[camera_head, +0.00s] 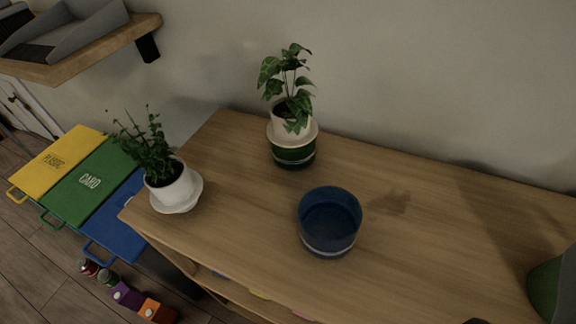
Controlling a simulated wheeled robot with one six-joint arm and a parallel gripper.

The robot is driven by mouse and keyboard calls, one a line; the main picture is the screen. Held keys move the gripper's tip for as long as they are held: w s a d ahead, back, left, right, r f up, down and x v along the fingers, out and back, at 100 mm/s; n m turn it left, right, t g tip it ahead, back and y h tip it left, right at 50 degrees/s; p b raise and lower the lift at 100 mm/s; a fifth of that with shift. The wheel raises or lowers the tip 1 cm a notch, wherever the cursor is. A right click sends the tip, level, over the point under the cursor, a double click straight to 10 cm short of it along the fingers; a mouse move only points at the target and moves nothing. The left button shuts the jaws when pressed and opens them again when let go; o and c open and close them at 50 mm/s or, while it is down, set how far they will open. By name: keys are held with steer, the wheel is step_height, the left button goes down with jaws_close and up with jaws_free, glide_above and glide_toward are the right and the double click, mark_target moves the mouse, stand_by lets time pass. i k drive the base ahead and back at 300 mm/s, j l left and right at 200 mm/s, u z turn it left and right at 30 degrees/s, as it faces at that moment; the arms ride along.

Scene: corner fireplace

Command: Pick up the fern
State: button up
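Two potted plants stand on the wooden cabinet top. The one at the left, with small fine leaves, looks most like the fern (152,155). It is in a white pot (170,187) on a white saucer (190,204) near the cabinet's left end. The other plant (287,88) has broader leaves, and its white pot and saucer rest on a dark green bowl (292,152) by the wall. I cannot make out my gripper in this view.
An empty dark blue bowl (329,222) stands mid-cabinet (430,215). A green object (551,290) is cut off at the right edge. A wall shelf (100,50) is at upper left. Yellow (58,160), green (85,187) and blue (118,218) bins stand left of the cabinet.

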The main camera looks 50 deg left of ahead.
mark_target(174, 187)
steer(key=u, duration=1.55)
